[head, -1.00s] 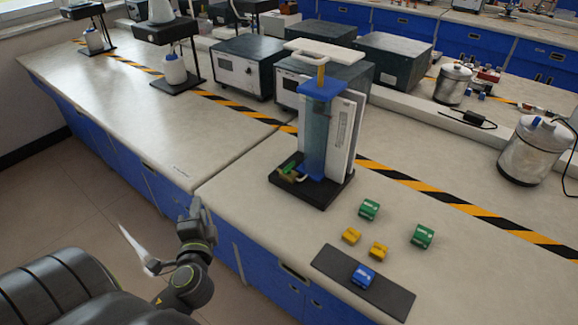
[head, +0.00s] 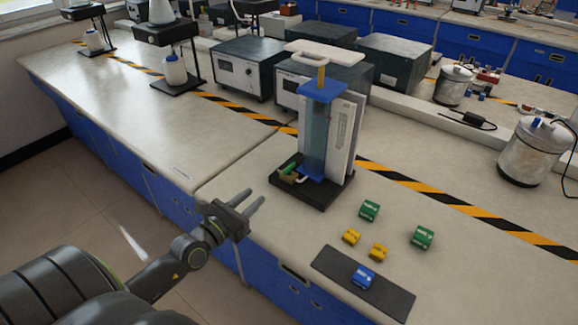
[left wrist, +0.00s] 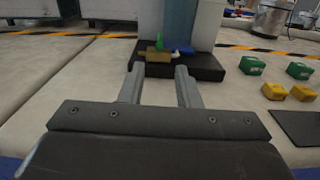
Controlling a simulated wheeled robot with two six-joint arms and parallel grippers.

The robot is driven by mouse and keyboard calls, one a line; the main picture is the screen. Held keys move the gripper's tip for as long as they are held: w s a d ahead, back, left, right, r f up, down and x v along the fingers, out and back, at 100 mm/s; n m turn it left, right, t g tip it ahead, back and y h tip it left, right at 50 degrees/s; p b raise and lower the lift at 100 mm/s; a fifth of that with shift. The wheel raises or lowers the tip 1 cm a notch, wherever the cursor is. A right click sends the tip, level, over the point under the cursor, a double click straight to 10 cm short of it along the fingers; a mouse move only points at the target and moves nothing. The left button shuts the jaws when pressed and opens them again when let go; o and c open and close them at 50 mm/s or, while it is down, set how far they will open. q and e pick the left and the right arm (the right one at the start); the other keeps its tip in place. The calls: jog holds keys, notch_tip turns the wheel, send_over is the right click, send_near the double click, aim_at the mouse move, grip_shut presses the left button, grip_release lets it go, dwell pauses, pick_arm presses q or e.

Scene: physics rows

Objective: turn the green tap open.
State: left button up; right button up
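The green tap (head: 288,168) sits low on the near left side of a blue and clear column apparatus (head: 317,130), on a black base (head: 318,196). In the left wrist view the green tap (left wrist: 159,42) stands upright above a brass-coloured body (left wrist: 158,56), straight ahead beyond the fingertips. My left gripper (head: 255,203) is at the front edge of the bench, left of and short of the base. It also shows in the left wrist view (left wrist: 158,84), with its fingers apart and nothing between them. My right gripper is not in view.
Green blocks (head: 422,236), yellow blocks (head: 351,236) and a blue block (head: 362,276) on a dark mat (head: 335,262) lie right of the apparatus. Grey-fronted boxes (head: 243,72) stand behind. The bench left of the base is clear.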

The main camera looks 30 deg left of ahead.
aim_at(283, 171)
pick_arm(q)
jog(key=w+b, duration=0.1)
jog(key=w, duration=0.9)
jog(key=w+d+b, duration=0.1)
jog(key=w, duration=0.3)
jog(key=shift+w+d+f+b, duration=0.1)
jog(key=shift+w+b, duration=0.2)
jog(key=shift+w, duration=0.85)
grip_shut()
